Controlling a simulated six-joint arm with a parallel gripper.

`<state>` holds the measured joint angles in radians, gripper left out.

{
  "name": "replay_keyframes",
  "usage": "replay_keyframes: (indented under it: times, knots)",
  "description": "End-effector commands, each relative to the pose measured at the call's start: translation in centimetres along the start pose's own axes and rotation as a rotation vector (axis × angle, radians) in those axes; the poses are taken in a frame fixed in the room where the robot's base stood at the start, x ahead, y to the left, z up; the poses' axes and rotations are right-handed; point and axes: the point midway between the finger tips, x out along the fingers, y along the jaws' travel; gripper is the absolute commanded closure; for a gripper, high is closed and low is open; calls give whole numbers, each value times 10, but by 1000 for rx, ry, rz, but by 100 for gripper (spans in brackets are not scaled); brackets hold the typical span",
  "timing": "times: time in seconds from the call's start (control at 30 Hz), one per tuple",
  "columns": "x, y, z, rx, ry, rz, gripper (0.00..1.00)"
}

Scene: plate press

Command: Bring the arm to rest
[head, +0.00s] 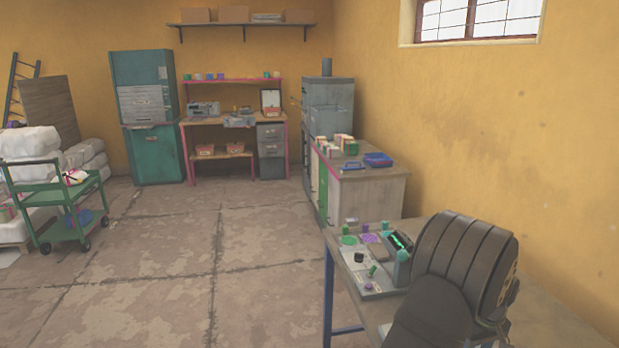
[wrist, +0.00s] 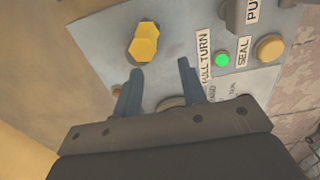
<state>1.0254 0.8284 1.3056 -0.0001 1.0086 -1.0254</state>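My gripper (wrist: 159,75) shows in the wrist view with its two blue-grey fingers apart and nothing between them. It is over a grey control panel (wrist: 185,40). A yellow knob (wrist: 144,42) on the panel lies just beyond the left fingertip. A rounded part between the fingers is mostly hidden by the gripper body. In the head view my dark arm (head: 455,265) covers the right part of the bench, and the gripper is hidden.
The workbench (head: 545,325) at the lower right holds green and purple discs (head: 370,238) and small knobs or jars. A cabinet with a blue tray (head: 378,159) stands behind it. A green cart (head: 62,200) is at the left. The floor (head: 170,270) between is clear.

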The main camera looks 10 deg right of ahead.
Motion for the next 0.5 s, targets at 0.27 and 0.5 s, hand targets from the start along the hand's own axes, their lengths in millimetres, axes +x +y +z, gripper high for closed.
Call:
replay_keyframes:
  times: [0.27, 0.5]
  knots:
    - [10, 0, 0, 0, 0, 0, 62]
    - [11, -1, 0, 0, -1, -2, 62]
